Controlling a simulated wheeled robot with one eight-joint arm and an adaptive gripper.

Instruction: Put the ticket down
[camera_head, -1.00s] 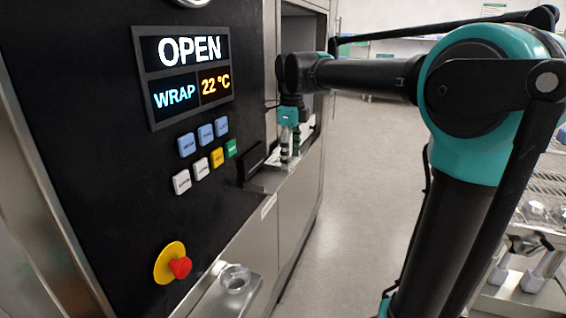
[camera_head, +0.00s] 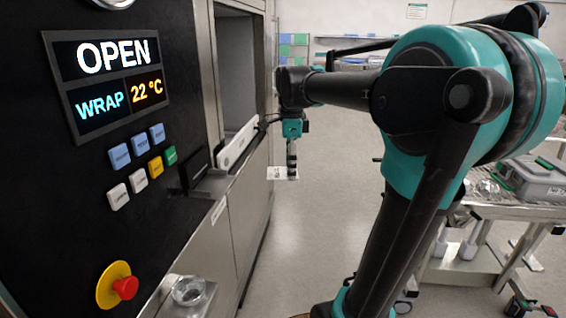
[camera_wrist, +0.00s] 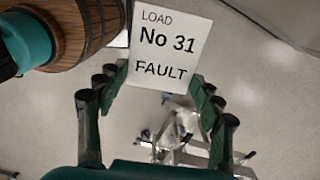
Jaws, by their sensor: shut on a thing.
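The ticket (camera_head: 278,173) is a small white card. In the wrist view the ticket (camera_wrist: 169,42) reads "LOAD No 31 FAULT". My gripper (camera_head: 291,169) is shut on the ticket and holds it over open floor, just right of the washer front. In the wrist view my gripper (camera_wrist: 158,80) has its dark fingers on either side of the card's lower part. The card is clear of any surface.
The washer panel (camera_head: 105,75) shows OPEN, WRAP, 22 °C. Its chamber opening (camera_head: 238,75) has a white bar (camera_head: 237,146) at its sill. A wire rack trolley (camera_head: 480,262) stands at right. A wooden barrel shape (camera_wrist: 95,25) shows in the wrist view. Floor between is clear.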

